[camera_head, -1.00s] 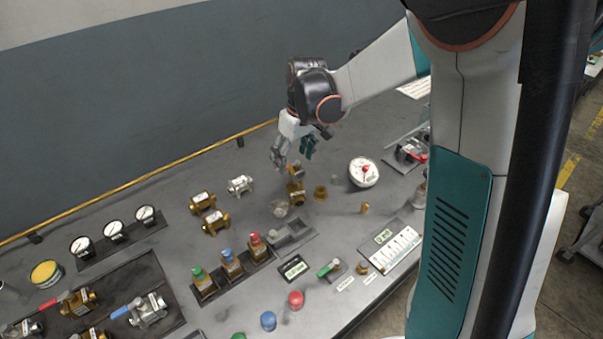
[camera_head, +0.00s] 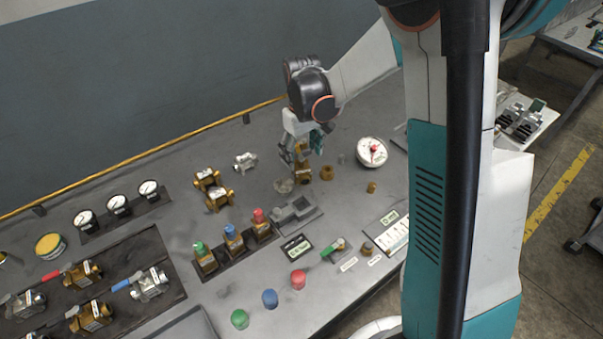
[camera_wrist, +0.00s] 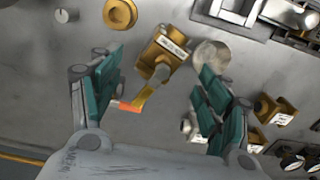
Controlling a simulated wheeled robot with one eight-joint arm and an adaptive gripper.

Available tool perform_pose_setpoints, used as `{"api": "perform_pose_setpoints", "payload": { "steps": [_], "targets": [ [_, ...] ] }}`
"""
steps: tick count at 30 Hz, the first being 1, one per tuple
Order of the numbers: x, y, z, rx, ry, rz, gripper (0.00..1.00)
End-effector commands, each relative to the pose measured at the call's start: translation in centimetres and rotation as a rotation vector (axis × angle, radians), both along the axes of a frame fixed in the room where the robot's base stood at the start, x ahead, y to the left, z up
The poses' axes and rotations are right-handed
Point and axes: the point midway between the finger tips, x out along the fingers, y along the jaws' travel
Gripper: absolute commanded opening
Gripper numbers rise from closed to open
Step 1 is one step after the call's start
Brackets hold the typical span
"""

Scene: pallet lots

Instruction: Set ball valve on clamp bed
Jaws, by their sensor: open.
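A brass ball valve (camera_wrist: 163,56) with a label and an orange-tipped lever stands on the bench under my gripper (camera_wrist: 158,98) in the wrist view. My gripper is open, its teal-padded fingers apart. The lever lies between them; the valve body is just beyond the fingertips. In the head view my gripper (camera_head: 301,150) is low over this valve (camera_head: 302,172) and partly hides it. The grey fixture that looks like the clamp bed (camera_head: 296,211) sits nearer the front, below the valve in the picture. Its edge shows at the top of the wrist view (camera_wrist: 236,12).
A round grey disc (camera_wrist: 211,55) lies close beside the valve. A brass ring (camera_head: 326,173) and a white gauge (camera_head: 371,152) are to the right. More brass valves (camera_head: 218,198) stand left, with a rack of colour-capped valves (camera_head: 233,238) in front.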

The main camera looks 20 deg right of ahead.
Motion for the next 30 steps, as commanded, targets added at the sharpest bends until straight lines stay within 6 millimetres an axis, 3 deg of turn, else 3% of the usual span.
{"api": "perform_pose_setpoints", "payload": {
  "steps": [7,15,17,24,30],
  "targets": [
    [-0.2,0.2,-3.8,0.000,0.000,0.000,0.70],
    [-0.2,0.2,-4.2,0.000,0.000,0.000,0.70],
    [-0.2,0.2,-4.2,0.000,0.000,0.000,0.59],
    [-0.2,0.2,-4.1,0.000,0.000,0.000,0.05],
    [-0.2,0.2,-4.1,0.000,0.000,0.000,0.04]
  ]
}}
